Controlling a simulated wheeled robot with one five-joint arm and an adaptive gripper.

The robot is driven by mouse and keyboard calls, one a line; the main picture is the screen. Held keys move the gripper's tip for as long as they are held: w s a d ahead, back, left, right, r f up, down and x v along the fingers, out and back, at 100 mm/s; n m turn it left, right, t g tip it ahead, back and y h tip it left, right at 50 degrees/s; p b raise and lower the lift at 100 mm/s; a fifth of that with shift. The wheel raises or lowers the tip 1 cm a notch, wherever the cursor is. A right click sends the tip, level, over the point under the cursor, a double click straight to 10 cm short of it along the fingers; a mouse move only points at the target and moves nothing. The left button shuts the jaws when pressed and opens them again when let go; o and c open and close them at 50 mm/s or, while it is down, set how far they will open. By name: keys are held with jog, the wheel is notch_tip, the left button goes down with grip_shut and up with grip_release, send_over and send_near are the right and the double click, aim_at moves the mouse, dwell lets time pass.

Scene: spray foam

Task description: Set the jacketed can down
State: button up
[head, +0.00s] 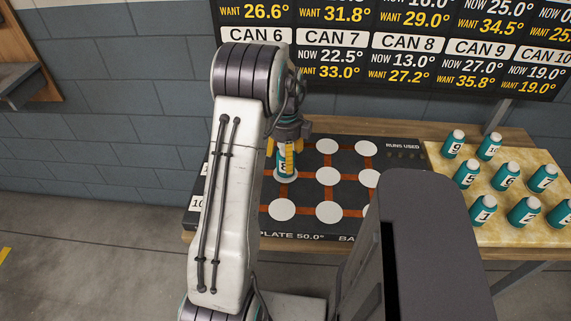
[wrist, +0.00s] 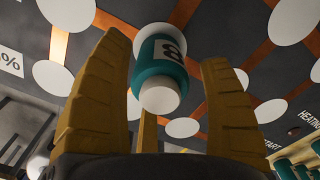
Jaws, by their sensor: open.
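Can 8 (head: 284,171), teal with a white label, stands on the dark plate (head: 305,187) at the left column of white discs. In the wrist view can 8 (wrist: 165,68) is between the yellow fingers, its white cap towards the camera. Its base meets a white disc. Gaps show between the can and the fingers on both sides. My gripper (head: 286,155) is open around the upper part of the can. I cannot make out a separate jacket on it.
Several teal numbered cans (head: 485,215) stand on a yellowish board (head: 500,237) at the right. Free white discs (head: 329,211) joined by orange lines lie right of can 8. A dark sign (head: 400,45) with temperatures hangs behind the table. My own body blocks the front right.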

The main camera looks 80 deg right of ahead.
notch_tip(320, 180, up, 8)
jog(key=shift+f, duration=0.2)
dwell(0.3)
jog(key=shift+w+a+r, duration=0.1)
jog(key=shift+w+r, duration=0.05)
jog(key=shift+w, duration=0.25)
jog(key=w+a+r+n+t+h, duration=0.1)
jog(key=w+a+r+n, duration=0.3)
jog(key=w+a+n, duration=0.6)
jog(key=w+a+r+n, duration=0.4)
jog(key=w+a+n, duration=0.5)
jog(key=w, duration=0.4)
jog(key=w+a+r+n+t, duration=0.1)
jog(key=w+a+n, duration=0.1)
jog(key=a+n, duration=0.95)
jog(key=s+a+f+n, duration=0.1)
jog(key=s+a+n, duration=0.1)
jog(key=a+n, duration=0.5)
jog(key=s+a+f+n+t+y, duration=0.1)
jog(key=s+a+n, duration=0.2)
jog(key=a+n, duration=0.3)
jog(key=shift+s+a+n+t, duration=0.15)
jog(key=shift+a+n+t, duration=0.2)
jog(key=shift+a, duration=0.6)
